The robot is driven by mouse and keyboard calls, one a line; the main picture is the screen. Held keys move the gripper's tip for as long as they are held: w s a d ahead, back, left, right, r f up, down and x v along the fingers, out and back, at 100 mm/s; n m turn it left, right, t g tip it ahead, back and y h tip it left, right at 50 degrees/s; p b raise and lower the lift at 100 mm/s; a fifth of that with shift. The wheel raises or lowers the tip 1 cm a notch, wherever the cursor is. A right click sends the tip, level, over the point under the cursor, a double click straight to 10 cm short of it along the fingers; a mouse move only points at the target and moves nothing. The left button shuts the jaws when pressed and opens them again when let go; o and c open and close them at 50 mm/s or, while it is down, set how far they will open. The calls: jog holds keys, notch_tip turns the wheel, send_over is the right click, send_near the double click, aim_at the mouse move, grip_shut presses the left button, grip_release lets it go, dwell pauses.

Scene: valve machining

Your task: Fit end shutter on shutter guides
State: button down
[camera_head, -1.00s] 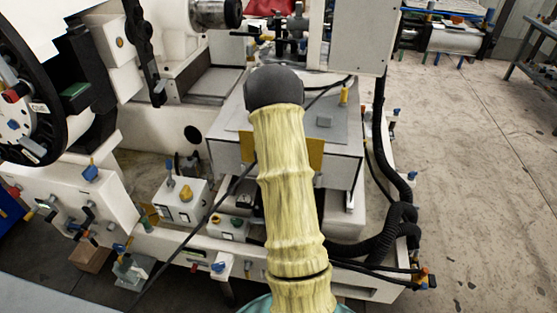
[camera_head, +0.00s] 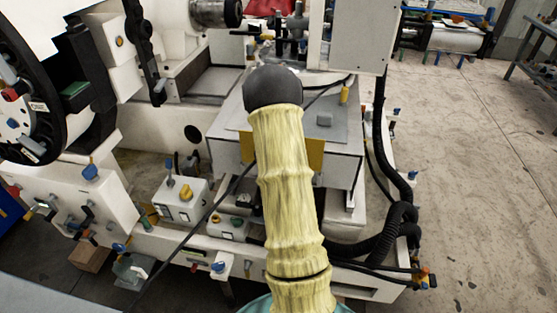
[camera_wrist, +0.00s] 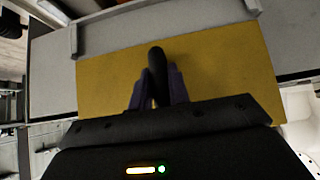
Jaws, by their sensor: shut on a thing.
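The end shutter appears to be the flat yellow plate (camera_wrist: 215,65), which fills the middle of the wrist view. In the head view the yellow plate (camera_head: 310,155) shows on both sides of my arm, against the near side of a grey-topped box. A black handle (camera_wrist: 157,72) stands out from the plate. My gripper (camera_wrist: 158,90) is shut on this handle, with one purple finger on each side. My arm hides the gripper in the head view. Grey strips, possibly the shutter guides, lie near the plate's far corners. I cannot tell whether the plate is seated in them.
The grey-topped box (camera_head: 340,120) sits on the white machine bed. Thick black hoses (camera_head: 395,220) hang on its right. A small white control box (camera_head: 183,203) with a yellow knob stands to the left. Open floor (camera_head: 480,180) lies at the right.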

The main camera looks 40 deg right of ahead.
jog(key=shift+d+f+b, duration=0.1)
jog(key=shift+f+b, duration=0.55)
jog(key=shift+f, duration=0.15)
jog(key=shift+w+f, duration=0.1)
jog(key=shift+f, duration=0.2)
jog(key=shift+f+b, duration=0.35)
jog(key=shift+b, duration=0.15)
jog(key=shift+f, duration=0.15)
jog(key=shift+f+b, duration=1.6)
jog(key=shift+f, duration=0.25)
